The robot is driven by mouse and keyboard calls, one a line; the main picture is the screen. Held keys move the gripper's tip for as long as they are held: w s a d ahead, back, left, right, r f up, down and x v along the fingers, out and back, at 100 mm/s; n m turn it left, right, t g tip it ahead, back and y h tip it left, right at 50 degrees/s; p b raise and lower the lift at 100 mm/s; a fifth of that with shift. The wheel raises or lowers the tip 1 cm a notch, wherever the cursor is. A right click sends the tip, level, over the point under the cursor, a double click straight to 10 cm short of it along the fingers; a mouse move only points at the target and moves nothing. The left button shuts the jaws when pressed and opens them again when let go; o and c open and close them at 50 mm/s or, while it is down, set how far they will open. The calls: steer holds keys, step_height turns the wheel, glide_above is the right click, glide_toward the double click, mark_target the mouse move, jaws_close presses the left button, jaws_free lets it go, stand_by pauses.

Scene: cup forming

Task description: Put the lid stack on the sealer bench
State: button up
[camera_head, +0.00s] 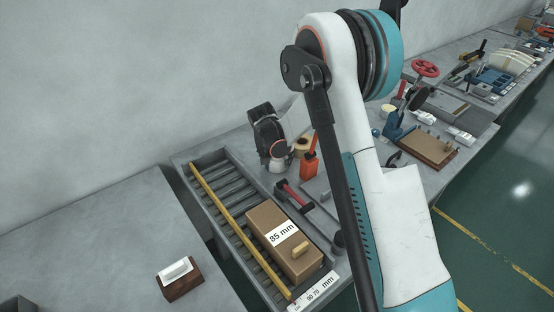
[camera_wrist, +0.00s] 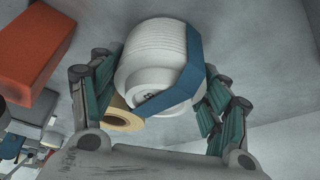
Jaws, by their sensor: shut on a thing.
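The lid stack (camera_wrist: 150,52) is a white, ribbed round stack with a blue band on one side, seen close up in the wrist view. My gripper (camera_wrist: 158,72) is shut on it, with green-padded fingers on either side. In the head view, a dark and white end part of my arm (camera_head: 268,132) shows above the back of the roller bench, but I cannot make out the fingers or the lid stack there. Grey benches run along the wall, including a bare one (camera_head: 95,225) at left; no marking tells me which is the sealer bench.
A roller tray (camera_head: 212,182) holds a cardboard box (camera_head: 270,228) marked 85 mm. An orange bottle (camera_head: 309,167) and a tan tape roll (camera_head: 301,146) stand near my wrist. A brown block (camera_head: 182,288) with a white top sits at left. A red handwheel (camera_head: 425,68) stands at right.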

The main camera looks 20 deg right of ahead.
steer(key=o, duration=1.1)
steer(key=shift+f, duration=0.2)
steer(key=shift+r, duration=0.1)
